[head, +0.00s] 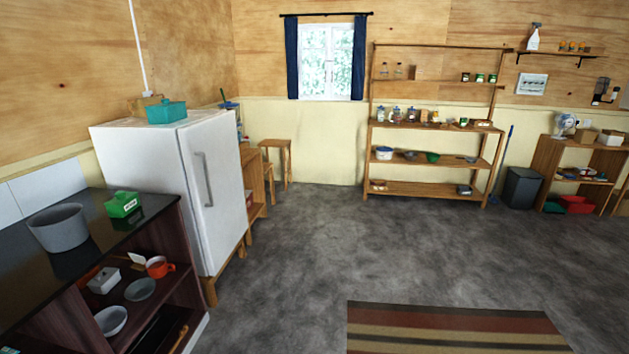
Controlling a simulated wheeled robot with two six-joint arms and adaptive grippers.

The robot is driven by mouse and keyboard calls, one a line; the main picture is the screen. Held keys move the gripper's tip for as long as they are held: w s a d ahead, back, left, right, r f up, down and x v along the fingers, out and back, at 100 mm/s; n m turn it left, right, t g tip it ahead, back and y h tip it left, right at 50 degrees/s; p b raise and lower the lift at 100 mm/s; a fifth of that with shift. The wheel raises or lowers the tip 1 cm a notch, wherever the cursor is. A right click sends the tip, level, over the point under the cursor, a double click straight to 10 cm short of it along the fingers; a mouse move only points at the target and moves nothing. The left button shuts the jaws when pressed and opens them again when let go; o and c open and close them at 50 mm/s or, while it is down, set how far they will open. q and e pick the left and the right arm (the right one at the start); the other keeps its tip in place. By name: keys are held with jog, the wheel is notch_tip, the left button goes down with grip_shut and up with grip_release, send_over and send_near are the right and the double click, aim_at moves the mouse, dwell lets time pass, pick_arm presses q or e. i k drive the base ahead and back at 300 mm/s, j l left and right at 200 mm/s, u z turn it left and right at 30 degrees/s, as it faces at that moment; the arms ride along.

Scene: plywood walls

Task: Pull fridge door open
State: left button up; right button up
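A white fridge (140,180) stands at the left against the wall, on a wooden base. Its door (222,220) faces right and looks closed. A long grey vertical handle (205,180) is on the door, near its left edge. Neither of my grippers shows in the head view, so nothing is seen touching the handle or the door.
A dark counter (150,212) with a grey pot (58,228) and open shelves stands in front of the fridge at left. A teal box (166,112) sits on the fridge. The grey floor (290,250) right of the door is clear, with a striped rug (450,328) nearer.

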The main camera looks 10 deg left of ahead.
aim_at(221, 227)
jog(key=i+j+u, duration=0.15)
jog(key=i+u, duration=0.2)
jog(key=i, duration=0.2)
jog(key=i+u, duration=0.35)
jog(key=i, duration=0.2)
jog(key=i+l+u, duration=0.1)
jog(key=i+u, duration=0.3)
jog(key=i, duration=0.2)
jog(key=i+l+u, duration=0.35)
jog(key=i, duration=0.15)
